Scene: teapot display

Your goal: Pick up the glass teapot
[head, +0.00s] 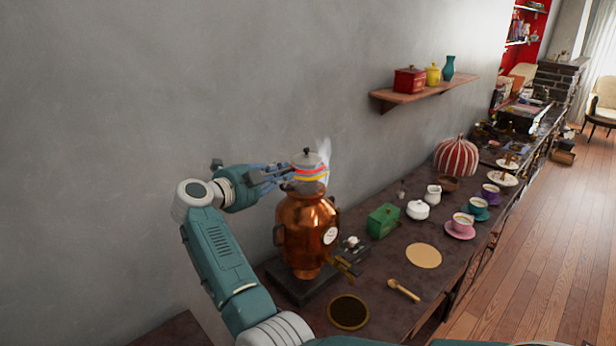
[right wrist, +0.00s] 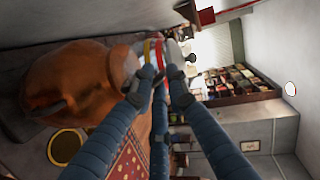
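The glass teapot (head: 310,172), with red and yellow bands and a dark-knobbed lid, sits on top of the copper samovar (head: 306,230) in the head view. My left gripper is not in view.
The dark table holds a green box (head: 383,220), a white sugar bowl (head: 418,210), a wooden spoon (head: 404,290), a dark round dish (head: 348,312) and several cups. A grey wall rises close behind the samovar. A wooden shelf (head: 425,93) hangs to the right.

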